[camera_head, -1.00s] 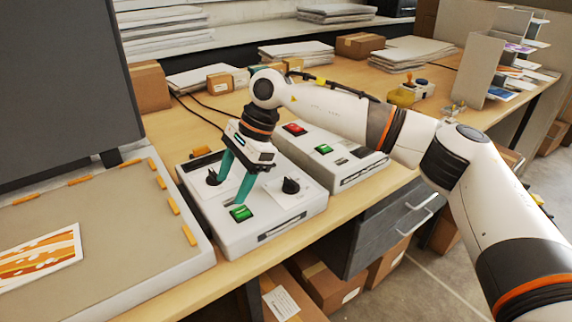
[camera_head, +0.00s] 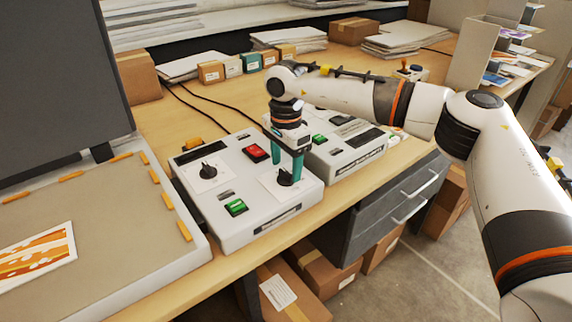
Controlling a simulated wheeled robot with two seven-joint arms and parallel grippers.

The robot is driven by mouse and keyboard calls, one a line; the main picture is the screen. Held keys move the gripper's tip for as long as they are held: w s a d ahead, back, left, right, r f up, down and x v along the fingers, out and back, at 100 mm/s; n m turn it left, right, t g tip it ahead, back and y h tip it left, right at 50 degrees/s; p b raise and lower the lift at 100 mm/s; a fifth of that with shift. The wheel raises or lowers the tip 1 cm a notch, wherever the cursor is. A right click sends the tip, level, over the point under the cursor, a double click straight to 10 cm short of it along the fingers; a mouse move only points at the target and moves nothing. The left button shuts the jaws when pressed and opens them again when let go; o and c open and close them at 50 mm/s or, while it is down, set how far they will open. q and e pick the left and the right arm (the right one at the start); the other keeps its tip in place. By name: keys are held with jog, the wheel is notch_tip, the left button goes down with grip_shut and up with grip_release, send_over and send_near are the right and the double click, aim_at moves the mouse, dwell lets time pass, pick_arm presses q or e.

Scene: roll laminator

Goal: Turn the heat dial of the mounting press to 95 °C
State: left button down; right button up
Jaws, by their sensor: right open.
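The control box (camera_head: 240,218) of the press stands on the bench beside the flat press bed (camera_head: 100,260). Its top carries a left black dial (camera_head: 208,172), a right black dial (camera_head: 286,178), a red switch (camera_head: 255,153) and a green switch (camera_head: 236,207). I cannot read the dial markings, so I cannot tell which is the heat dial. My right gripper (camera_head: 285,170) points down over the right dial, with its teal fingers apart on either side of it. Whether they touch it is unclear. My left gripper is not in view.
A second control box (camera_head: 345,150) stands just behind and right, under my right arm. A print (camera_head: 35,255) lies on the bed, and a dark raised panel (camera_head: 60,80) stands at left. Small boxes (camera_head: 233,66) and paper stacks line the back.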

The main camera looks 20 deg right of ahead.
jog(key=shift+f, duration=0.75)
jog(key=c, duration=1)
